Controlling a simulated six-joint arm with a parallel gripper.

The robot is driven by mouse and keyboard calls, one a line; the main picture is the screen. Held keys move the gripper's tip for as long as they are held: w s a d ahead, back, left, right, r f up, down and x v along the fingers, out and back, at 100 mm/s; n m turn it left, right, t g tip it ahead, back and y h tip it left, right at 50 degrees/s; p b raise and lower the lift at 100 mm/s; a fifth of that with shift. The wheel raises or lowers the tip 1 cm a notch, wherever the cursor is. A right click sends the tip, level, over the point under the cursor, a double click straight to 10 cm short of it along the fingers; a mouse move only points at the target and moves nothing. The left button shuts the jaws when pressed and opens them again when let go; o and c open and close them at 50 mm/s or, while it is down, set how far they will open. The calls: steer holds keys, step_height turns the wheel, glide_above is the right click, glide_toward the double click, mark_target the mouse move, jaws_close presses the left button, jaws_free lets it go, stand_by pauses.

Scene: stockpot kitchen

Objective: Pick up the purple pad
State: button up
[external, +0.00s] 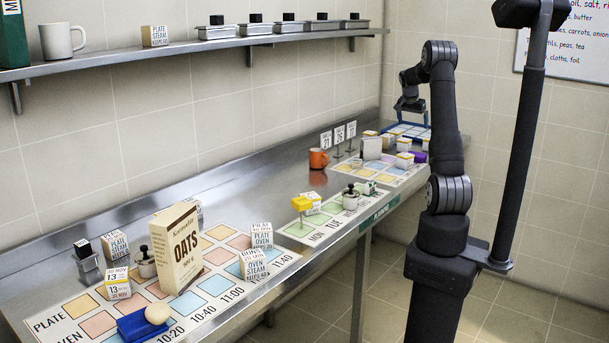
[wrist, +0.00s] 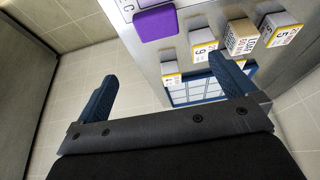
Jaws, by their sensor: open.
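The purple pad (wrist: 155,24) lies flat near the top of the wrist view, beyond my gripper's fingers and left of several small boxes. It also shows in the external view (external: 419,157) at the far end of the counter, beside white boxes. My gripper (wrist: 168,88) is open with nothing between its two blue-grey fingers. In the external view my gripper (external: 410,104) hangs above the counter's far end, apart from the pad.
Small white-and-yellow boxes (wrist: 202,40) stand right of the pad. A blue tray with a grid (wrist: 190,94) lies at the counter end. An orange mug (external: 318,158) and numbered signs (external: 339,134) stand nearby. A tall oats box (external: 177,250) is at the near end.

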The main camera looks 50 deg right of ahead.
glide_above(416, 154)
steer(key=a, duration=0.1)
steer(key=f, duration=0.7)
steer(key=w+f, duration=0.1)
steer(key=f, duration=0.3)
steer(key=shift+a+f, duration=0.1)
steer(key=shift+f, duration=0.05)
steer(key=shift+s+a+x, duration=0.1)
steer(key=shift+s+x, duration=0.05)
steer(key=shift+x, duration=0.75)
steer(key=shift+s+a+x, duration=0.1)
steer(key=shift+x, duration=0.75)
steer(key=shift+s+a+x, duration=0.1)
steer(key=shift+s+x, duration=0.05)
steer(key=shift+x, duration=0.75)
steer(key=c, duration=0.9)
